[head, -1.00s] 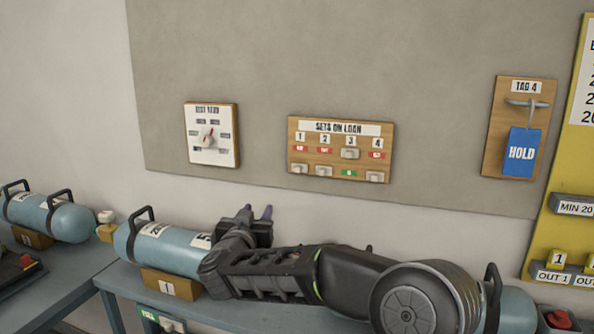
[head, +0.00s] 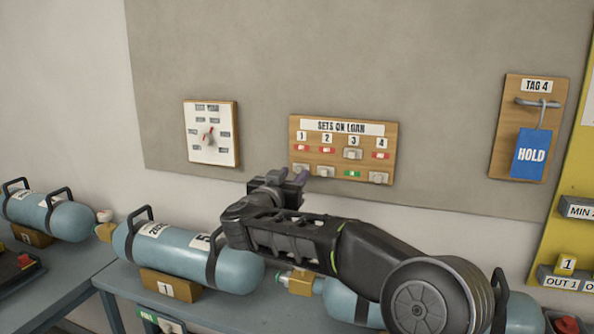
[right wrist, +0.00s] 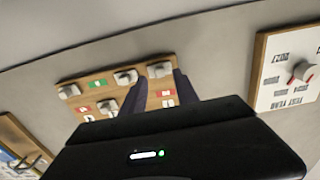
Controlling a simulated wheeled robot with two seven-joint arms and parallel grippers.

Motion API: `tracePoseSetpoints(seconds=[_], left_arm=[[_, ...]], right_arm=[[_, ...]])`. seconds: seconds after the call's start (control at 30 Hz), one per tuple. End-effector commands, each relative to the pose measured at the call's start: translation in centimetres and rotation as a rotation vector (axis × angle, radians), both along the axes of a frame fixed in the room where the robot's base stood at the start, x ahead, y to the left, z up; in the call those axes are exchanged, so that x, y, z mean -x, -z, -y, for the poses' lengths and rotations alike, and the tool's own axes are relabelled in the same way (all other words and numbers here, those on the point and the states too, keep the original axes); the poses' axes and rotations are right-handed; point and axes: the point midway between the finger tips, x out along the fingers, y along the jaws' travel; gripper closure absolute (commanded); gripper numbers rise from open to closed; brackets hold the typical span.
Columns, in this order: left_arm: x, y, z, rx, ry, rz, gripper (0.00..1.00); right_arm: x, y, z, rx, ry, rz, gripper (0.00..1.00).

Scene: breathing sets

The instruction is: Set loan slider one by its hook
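The "SETS ON LOAN" board (head: 343,128) hangs on the grey wall panel. Slider one (head: 301,169) is at the low end of its column, with a red patch showing above it. My right gripper (head: 292,176) is open just in front of the board's lower left. In the right wrist view, which is upside down, my fingers (right wrist: 154,92) spread either side of slider one's column, and slider one (right wrist: 160,69) shows beyond them, not gripped. The hook (head: 538,103) under "TAG 4" carries a blue HOLD tag (head: 531,153). My left gripper is out of view.
Sliders two (head: 325,171) and four (head: 380,177) are low; slider three (head: 353,154) is high with green below. A dial board (head: 211,150) hangs left. Blue cylinders (head: 180,250) lie on the bench below. A yellow board (head: 575,220) with "OUT 1" stands right.

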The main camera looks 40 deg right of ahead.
Motion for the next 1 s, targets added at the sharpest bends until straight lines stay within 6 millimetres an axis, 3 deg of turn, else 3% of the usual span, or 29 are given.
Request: tracePoseSetpoints(seconds=[0.2,0.57,1.0], left_arm=[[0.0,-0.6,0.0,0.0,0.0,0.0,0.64],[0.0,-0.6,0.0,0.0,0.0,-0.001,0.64],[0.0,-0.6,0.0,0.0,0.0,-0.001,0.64]], right_arm=[[-1.6,-0.1,2.3,0.0,0.0,0.0,0.64],[-1.9,0.0,2.7,0.0,-0.001,0.0,0.64],[-1.9,0.0,2.7,0.0,-0.001,0.0,1.0]])
